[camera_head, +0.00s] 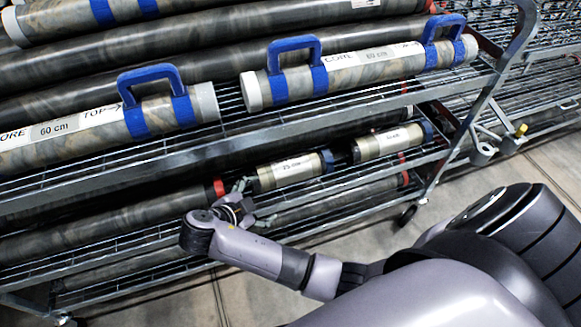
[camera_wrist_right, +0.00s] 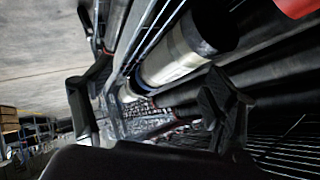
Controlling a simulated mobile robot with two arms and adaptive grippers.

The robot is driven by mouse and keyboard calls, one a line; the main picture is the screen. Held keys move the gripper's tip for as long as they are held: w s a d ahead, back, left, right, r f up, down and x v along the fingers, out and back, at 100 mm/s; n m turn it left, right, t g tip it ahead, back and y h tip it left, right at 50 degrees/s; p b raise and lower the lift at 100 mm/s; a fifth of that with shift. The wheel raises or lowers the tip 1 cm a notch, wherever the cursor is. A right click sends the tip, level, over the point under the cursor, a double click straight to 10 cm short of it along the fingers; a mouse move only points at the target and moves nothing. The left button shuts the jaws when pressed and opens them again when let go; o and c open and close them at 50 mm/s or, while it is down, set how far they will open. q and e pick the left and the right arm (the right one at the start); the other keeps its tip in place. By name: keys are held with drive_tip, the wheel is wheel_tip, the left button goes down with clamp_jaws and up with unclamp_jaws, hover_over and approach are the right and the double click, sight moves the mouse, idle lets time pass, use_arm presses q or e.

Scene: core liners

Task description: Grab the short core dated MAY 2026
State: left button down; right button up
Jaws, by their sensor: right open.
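Two short cores lie end to end on the lower rack shelf. The nearer short core (camera_head: 290,171) has a pale label and a dark blue right end cap. The farther short core (camera_head: 388,142) also has a pale label and a blue cap. I cannot read a date on either. My right gripper (camera_head: 252,203) is open and empty at the left end of the nearer core. In the right wrist view, the open fingers (camera_wrist_right: 150,108) have a short core (camera_wrist_right: 175,52) ahead between them, apart from both. My left gripper is out of view.
Long 60 cm cores with blue handles (camera_head: 150,103) (camera_head: 330,70) lie on the shelf above. A long dark core with a red cap (camera_head: 218,188) lies left of the gripper. The wire shelf edge (camera_head: 330,190) runs below the short cores. Floor is clear in front.

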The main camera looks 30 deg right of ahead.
wheel_tip(320, 180, up, 3)
drive_tip(key=m+h, duration=0.1)
drive_tip(key=m, duration=0.2)
drive_tip(key=m+b, duration=0.1)
drive_tip(key=b, duration=0.2)
approach(289, 170)
drive_tip(key=d+f, duration=0.1)
drive_tip(key=w+d+f, duration=0.1)
drive_tip(key=f, duration=0.1)
drive_tip(key=w+d+f, duration=0.1)
drive_tip(key=shift+d+f, duration=0.2)
drive_tip(key=shift+f, duration=0.1)
drive_tip(key=shift+b+x, duration=0.75)
drive_tip(key=shift+x, duration=2.4)
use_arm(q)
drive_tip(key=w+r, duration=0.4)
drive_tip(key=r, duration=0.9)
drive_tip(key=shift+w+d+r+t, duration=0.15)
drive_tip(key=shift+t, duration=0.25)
use_arm(e)
drive_tip(key=shift+w+r, duration=0.1)
drive_tip(key=shift+r, duration=0.05)
drive_tip(key=c, duration=1.6)
drive_tip(key=shift+w+r, duration=0.1)
drive_tip(key=shift+r, duration=0.05)
